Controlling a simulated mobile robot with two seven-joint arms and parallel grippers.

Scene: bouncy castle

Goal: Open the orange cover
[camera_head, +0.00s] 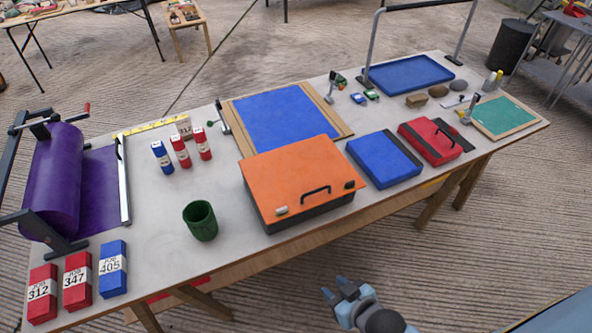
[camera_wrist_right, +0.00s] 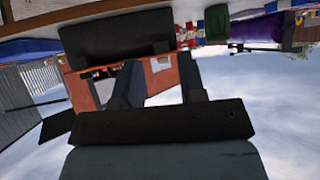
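The orange cover (camera_head: 290,170) lies closed and flat on a dark box (camera_head: 310,213) at the table's front edge. A black handle (camera_head: 315,190) is on the cover near its front edge, with a pale latch-like piece (camera_head: 282,211) to its left and a dark one (camera_head: 349,185) to its right. My right gripper (camera_head: 335,288) is open and empty, in front of the table and apart from the box. In the wrist view its two fingers (camera_wrist_right: 160,82) stand apart, with a dark box-like shape (camera_wrist_right: 115,37) beyond them. My left gripper is not in view.
A green cup (camera_head: 200,221) stands left of the box. A blue case (camera_head: 384,160) and a red case (camera_head: 430,141) lie to its right. A blue panel (camera_head: 280,118) is behind it. Numbered blocks and a purple roll (camera_head: 52,185) are at the left. Open floor lies before the table.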

